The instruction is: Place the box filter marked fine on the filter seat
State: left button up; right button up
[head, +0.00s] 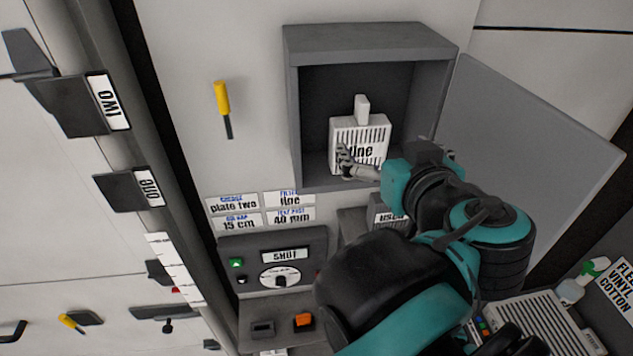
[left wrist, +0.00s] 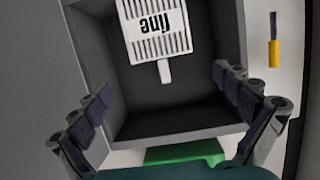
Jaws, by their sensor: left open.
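The white box filter marked fine (head: 358,140) stands upright inside the open grey housing (head: 372,42), its handle on top. In the left wrist view the filter (left wrist: 157,28) appears upside down, with its handle pointing down between my fingers. My left gripper (head: 352,163) is in front of the filter's lower part in the head view. In the left wrist view my left gripper (left wrist: 161,82) has its fingers spread wide, with nothing between them. The fingers look apart from the filter. A separate filter seat cannot be made out, nor how the filter's base rests. My right gripper is not in view.
The housing's grey door (head: 535,105) is open to the right. A yellow-handled tool (head: 222,100) is on the wall at left. Label cards (head: 290,198) and a control panel marked SHUT (head: 283,257) are below. A container marked used (head: 390,213) is partly behind my arm. A bottle (head: 575,288) stands lower right.

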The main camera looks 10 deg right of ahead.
pick_arm(q)
jog(key=w+a+f+g+y, duration=0.25)
jog(key=a+f+g, duration=0.25)
jog(key=a+f, duration=1.2)
jog(key=s+a+f+g+h, duration=0.1)
jog(key=s+a+f, duration=0.3)
jog(key=a+f, duration=0.3)
jog(key=s+a+f+g+h, duration=0.1)
jog(key=s+a+f, duration=0.3)
jog(key=a+f, duration=0.4)
jog(key=shift+a+h, duration=0.55)
jog(key=shift+a, duration=0.15)
jog(key=shift+f, duration=0.1)
notch_tip(320, 180, down, 33)
jog(key=b, duration=3.3)
